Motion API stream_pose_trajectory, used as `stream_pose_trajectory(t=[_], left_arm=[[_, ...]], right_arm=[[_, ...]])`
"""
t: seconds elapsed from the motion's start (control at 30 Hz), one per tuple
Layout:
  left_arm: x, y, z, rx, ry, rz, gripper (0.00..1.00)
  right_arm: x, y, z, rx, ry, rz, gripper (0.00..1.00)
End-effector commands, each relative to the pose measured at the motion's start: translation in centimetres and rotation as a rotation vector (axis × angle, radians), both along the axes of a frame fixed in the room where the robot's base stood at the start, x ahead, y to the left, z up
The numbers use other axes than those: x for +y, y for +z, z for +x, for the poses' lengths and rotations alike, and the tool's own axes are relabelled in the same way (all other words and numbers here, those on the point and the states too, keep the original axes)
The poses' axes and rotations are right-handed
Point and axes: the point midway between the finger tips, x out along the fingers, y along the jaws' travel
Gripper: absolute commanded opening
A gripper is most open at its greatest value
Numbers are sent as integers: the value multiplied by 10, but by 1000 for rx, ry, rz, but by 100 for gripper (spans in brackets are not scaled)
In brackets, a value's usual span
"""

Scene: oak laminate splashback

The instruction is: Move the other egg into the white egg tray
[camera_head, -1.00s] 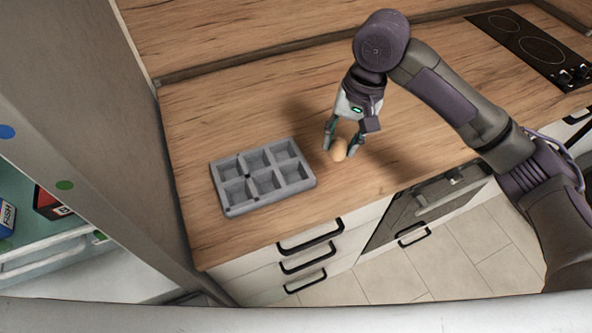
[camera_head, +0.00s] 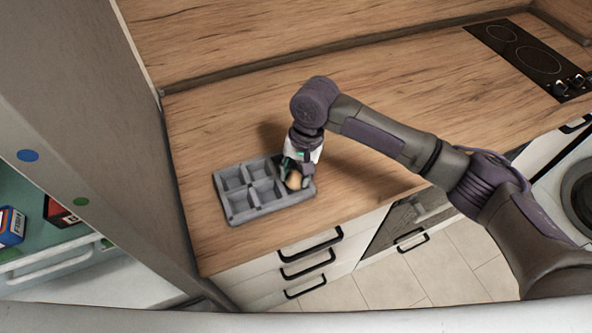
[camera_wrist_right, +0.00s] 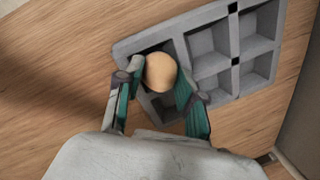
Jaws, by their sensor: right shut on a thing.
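The egg tray (camera_head: 232,207) looks grey in this light and lies on the wooden counter, with square compartments in two rows; it also shows in the right wrist view (camera_wrist_right: 221,92). My right gripper (camera_head: 294,180) is shut on a tan egg (camera_head: 293,181), over the right end of the tray. In the right wrist view the egg (camera_wrist_right: 160,72) sits between the two fingertips, over an end compartment. I cannot tell whether the egg touches the tray. The compartments that show hold no egg. My left gripper is not in view.
The counter (camera_head: 390,95) is clear to the right of the tray, up to a black hob (camera_head: 527,55). A tall grey panel (camera_head: 110,130) stands close on the left. Drawers (camera_head: 310,258) lie below the front edge.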

Motion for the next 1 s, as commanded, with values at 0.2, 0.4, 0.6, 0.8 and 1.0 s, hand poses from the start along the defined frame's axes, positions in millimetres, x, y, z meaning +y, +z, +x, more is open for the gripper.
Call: stream_pose_trajectory(t=[0.2, 0.4, 0.6, 0.8, 1.0], left_arm=[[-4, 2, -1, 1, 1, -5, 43], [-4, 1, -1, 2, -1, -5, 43], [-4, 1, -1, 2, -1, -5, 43], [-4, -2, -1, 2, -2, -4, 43], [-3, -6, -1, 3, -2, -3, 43]], right_arm=[[0, -2, 0, 1, -1, 0, 3], [0, -4, 0, 0, -1, -1, 63], [0, -3, 0, 0, -1, 0, 63], [0, 2, 1, -2, 0, 0, 63], [-6, 36, 3, -4, 0, 2, 63]])
